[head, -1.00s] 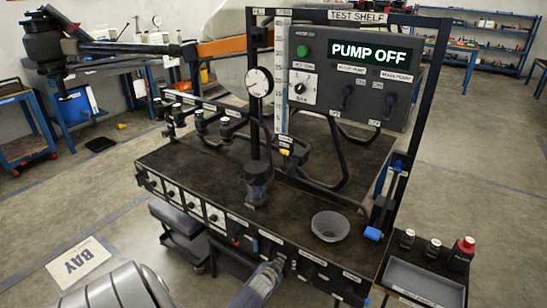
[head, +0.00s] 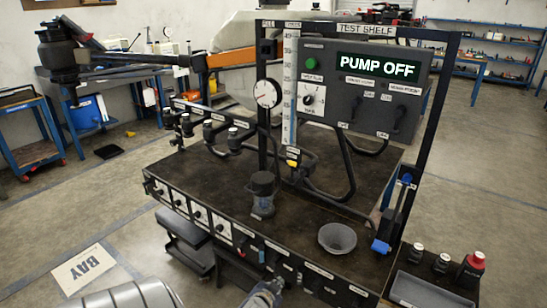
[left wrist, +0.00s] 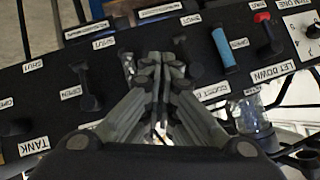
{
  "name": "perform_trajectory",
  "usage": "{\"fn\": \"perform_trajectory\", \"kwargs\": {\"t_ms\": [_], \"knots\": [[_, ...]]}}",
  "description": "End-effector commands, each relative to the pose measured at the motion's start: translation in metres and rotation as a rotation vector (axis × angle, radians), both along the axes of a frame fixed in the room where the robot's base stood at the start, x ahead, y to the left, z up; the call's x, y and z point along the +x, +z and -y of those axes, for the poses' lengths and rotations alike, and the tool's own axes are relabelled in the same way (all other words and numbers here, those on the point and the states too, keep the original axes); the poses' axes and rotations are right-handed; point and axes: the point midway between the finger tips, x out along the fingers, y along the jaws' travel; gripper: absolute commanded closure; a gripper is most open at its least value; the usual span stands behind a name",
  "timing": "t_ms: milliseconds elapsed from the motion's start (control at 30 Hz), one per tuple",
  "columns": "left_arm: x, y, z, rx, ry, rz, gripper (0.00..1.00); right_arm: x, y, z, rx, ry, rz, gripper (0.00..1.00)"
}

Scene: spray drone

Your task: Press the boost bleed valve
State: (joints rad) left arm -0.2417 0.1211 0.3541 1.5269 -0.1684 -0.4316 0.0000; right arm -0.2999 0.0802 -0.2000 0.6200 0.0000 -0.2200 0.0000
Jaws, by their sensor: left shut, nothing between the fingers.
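No label that I can read marks the boost bleed valve, so I cannot tell which fitting it is. My left gripper (head: 266,287) is at the front edge of the test bench (head: 228,172), low in the head view. In the left wrist view its fingers (left wrist: 157,65) are shut and empty, in front of the bench's labelled control panel (left wrist: 45,100). A blue handle (left wrist: 223,47), a red-topped lever (left wrist: 263,22) and black levers (left wrist: 88,88) show around the fingers. The fingers hide part of the panel. I cannot tell whether they touch it. My right gripper is out of view.
A test shelf frame (head: 432,140) carries a control box (head: 347,90) reading PUMP OFF. A round gauge (head: 267,93), a clear-sided cup (head: 262,194) and a grey bowl (head: 337,239) are on the bench side. A tray (head: 420,292) with bottles stands at right.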

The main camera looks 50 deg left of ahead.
Motion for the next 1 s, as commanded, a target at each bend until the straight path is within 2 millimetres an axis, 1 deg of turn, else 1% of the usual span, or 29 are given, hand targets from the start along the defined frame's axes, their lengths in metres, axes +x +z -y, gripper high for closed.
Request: {"fn": "perform_trajectory", "kwargs": {"t_ms": [33,100,300,933,1000], "knots": [[-0.006,0.003,0.004,-0.001,0.000,-0.001,1.00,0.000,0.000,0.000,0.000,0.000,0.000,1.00],[-0.011,0.008,0.007,-0.001,-0.001,0.000,1.00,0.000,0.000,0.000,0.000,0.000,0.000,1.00],[-0.019,0.016,0.012,0.000,0.000,-0.001,1.00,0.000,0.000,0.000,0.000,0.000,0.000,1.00],[-0.020,0.017,0.013,0.000,0.000,0.000,1.00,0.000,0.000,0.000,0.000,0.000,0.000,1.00],[-0.021,0.015,0.014,-0.003,-0.001,-0.004,1.00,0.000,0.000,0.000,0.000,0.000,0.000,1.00]]}}
